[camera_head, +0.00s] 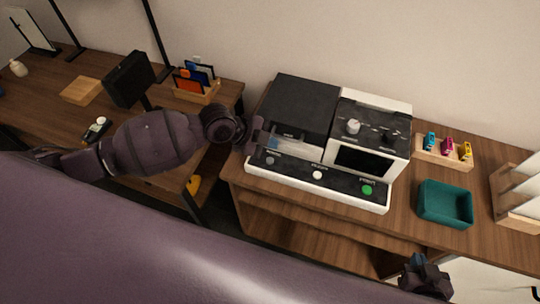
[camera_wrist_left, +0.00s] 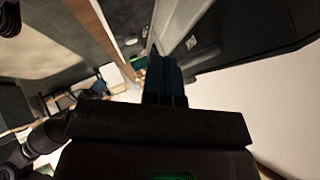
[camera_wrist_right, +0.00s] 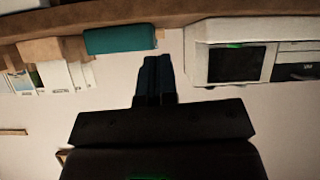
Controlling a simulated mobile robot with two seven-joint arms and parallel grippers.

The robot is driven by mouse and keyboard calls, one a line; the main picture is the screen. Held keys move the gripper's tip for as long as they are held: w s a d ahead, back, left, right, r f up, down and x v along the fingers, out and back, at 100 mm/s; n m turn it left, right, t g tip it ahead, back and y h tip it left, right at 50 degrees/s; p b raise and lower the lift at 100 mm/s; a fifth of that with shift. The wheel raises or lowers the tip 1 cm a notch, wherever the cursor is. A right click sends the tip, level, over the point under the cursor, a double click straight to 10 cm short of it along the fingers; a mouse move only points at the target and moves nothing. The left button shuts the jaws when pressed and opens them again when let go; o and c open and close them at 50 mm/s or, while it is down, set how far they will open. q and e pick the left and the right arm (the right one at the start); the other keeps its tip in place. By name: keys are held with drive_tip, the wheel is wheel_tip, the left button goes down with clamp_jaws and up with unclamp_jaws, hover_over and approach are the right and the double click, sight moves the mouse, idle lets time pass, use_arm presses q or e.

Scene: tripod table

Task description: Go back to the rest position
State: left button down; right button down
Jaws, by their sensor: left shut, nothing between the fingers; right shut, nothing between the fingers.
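My left arm reaches in from the left in the head view. Its gripper (camera_head: 254,136) is at the left front of a black and white machine (camera_head: 375,196); I cannot tell whether it touches it. In the left wrist view the left fingers (camera_wrist_left: 164,75) are together with nothing between them. My right gripper (camera_head: 426,277) is low at the right in the head view, in front of the table's front edge and apart from everything on it. In the right wrist view its fingers (camera_wrist_right: 155,75) are closed together and empty.
The wooden table (camera_head: 405,232) also carries a teal tray (camera_head: 445,204), a wooden block with small coloured items (camera_head: 430,156) and a wooden rack (camera_head: 516,214) at the right. A second desk (camera_head: 45,104) with a black screen (camera_head: 129,78) stands at the left, with a gap between.

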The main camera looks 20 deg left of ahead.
use_arm(q)
drive_tip(key=shift+r, duration=0.6)
drive_tip(key=s+a+f+n+t+y, duration=0.3)
drive_tip(key=s+a+n, duration=0.3)
drive_tip(key=s+n, duration=0.2)
drive_tip(key=s+a+f+n+t+y, duration=0.3)
drive_tip(key=s+a+f+n, duration=0.3)
drive_tip(key=s+n, duration=0.3)
drive_tip(key=shift+s+a+n+t+y, duration=0.25)
drive_tip(key=shift+a+n+y, duration=0.35)
drive_tip(key=shift+n+y, duration=0.4)
